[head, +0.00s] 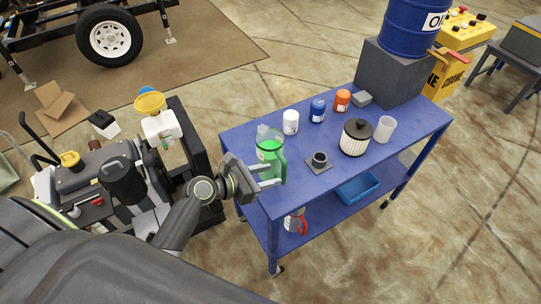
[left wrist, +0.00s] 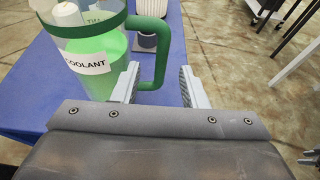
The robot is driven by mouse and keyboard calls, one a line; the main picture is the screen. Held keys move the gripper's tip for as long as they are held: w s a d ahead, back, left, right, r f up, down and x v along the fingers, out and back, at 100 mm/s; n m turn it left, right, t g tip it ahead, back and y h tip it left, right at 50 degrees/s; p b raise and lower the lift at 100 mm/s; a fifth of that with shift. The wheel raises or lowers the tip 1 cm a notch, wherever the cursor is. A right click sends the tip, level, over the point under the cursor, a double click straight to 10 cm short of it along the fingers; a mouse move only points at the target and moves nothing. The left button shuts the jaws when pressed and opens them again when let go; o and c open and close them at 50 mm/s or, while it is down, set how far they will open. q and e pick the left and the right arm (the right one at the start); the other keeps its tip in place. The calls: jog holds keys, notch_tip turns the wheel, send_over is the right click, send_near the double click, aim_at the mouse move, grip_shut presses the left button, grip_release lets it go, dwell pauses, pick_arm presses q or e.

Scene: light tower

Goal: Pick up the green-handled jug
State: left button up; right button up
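The green-handled jug (head: 269,153) stands upright at the left end of the blue cart's top. In the left wrist view the jug (left wrist: 88,50) is clear, holds green liquid and has a "COOLANT" label. Its green handle (left wrist: 161,50) faces my gripper. My left gripper (head: 274,176) is at the jug's near side. In the left wrist view my left gripper (left wrist: 160,88) is open, with the lower part of the handle between or just beyond its fingertips. I cannot tell whether a finger touches it.
The blue cart (head: 410,135) also carries a white bottle (head: 290,122), a blue can (head: 317,110), an orange can (head: 342,100), a filter (head: 355,138), a clear cup (head: 385,129) and a dark fitting (head: 319,160). A red-handled jug (head: 294,222) and blue tray (head: 357,188) are on the lower shelf.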

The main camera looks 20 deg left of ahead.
aim_at(284, 172)
pick_arm(q)
jog(key=shift+p+x, duration=0.35)
jog(key=shift+x, duration=2.7)
jog(key=shift+s+f, duration=0.1)
grip_shut()
